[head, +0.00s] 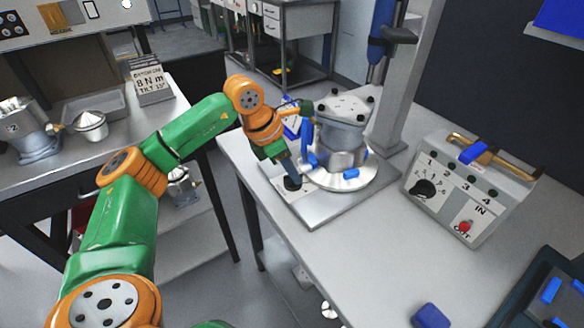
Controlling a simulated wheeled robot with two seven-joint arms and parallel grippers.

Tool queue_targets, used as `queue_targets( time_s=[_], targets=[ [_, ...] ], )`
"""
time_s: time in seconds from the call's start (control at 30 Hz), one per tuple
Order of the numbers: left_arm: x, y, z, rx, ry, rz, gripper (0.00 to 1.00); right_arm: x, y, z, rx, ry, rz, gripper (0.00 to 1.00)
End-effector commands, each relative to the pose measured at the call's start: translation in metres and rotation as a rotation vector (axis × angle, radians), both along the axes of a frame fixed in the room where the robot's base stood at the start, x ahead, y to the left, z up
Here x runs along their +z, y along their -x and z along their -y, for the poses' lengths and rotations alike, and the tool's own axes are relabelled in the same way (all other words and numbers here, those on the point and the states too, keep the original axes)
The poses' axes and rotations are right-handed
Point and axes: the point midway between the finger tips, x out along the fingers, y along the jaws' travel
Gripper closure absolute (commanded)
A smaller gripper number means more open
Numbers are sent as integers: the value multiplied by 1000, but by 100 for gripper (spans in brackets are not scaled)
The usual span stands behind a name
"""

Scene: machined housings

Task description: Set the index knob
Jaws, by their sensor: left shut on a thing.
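A housing fixture stands on the table on a grey base plate (335,205). A small black knob (292,184) sits at the plate's front left corner, next to a white label. My left gripper (291,177) reaches down over this knob and is shut on it; the fingers hide part of it. A grey machined housing (341,125) with a flat top plate stands on the fixture's round disc (352,178), with blue clamps around it. My right gripper is not in view.
A grey control box (468,190) with a black dial (424,189), numbers 1 to 4 and a red button (465,227) stands on the right. A blue block (430,316) lies near the front edge. A grey post rises behind the fixture. The table's middle front is clear.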

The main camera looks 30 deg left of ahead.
Motion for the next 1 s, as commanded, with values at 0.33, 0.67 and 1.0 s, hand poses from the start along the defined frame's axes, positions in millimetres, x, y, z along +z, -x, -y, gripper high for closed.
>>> queue_targets(
  time_s=[0.33,0.67,1.0],
  targets=[
    [3,-1,1,-323,2,0,100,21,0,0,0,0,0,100],
    [2,-1,1,-618,2,0,100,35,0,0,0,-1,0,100],
    [0,0,1,-829,0,0,100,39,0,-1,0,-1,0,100]
  ],
)
